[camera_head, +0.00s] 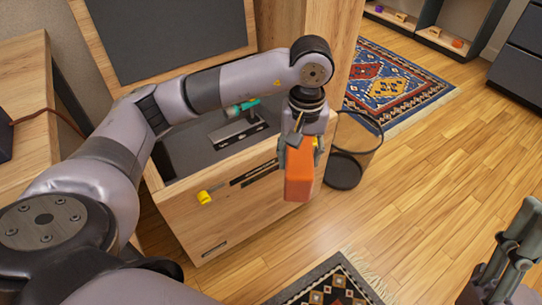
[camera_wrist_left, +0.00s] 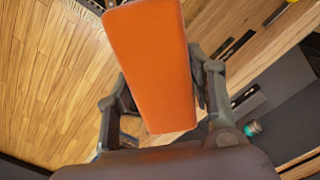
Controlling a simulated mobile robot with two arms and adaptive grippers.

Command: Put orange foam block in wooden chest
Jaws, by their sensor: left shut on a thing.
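The orange foam block (camera_head: 299,174) hangs upright in my left gripper (camera_head: 300,148), in front of the wooden chest's right front corner and outside it. In the left wrist view, the block (camera_wrist_left: 150,60) sits between the two fingers of the left gripper (camera_wrist_left: 160,88). The wooden chest (camera_head: 225,220) stands open with its dark-lined lid (camera_head: 165,35) raised. A teal-handled tool (camera_head: 242,105) and a grey metal item (camera_head: 238,132) lie inside; my left arm hides part of the interior. My right gripper (camera_head: 505,250) shows only partly at the lower right, with no object visible in it.
A mesh bin (camera_head: 357,150) stands on the floor right of the chest, close behind the block. A wooden table (camera_head: 25,100) is at the left. Patterned rugs lie at the back (camera_head: 395,85) and front (camera_head: 325,285). The floor at right is clear.

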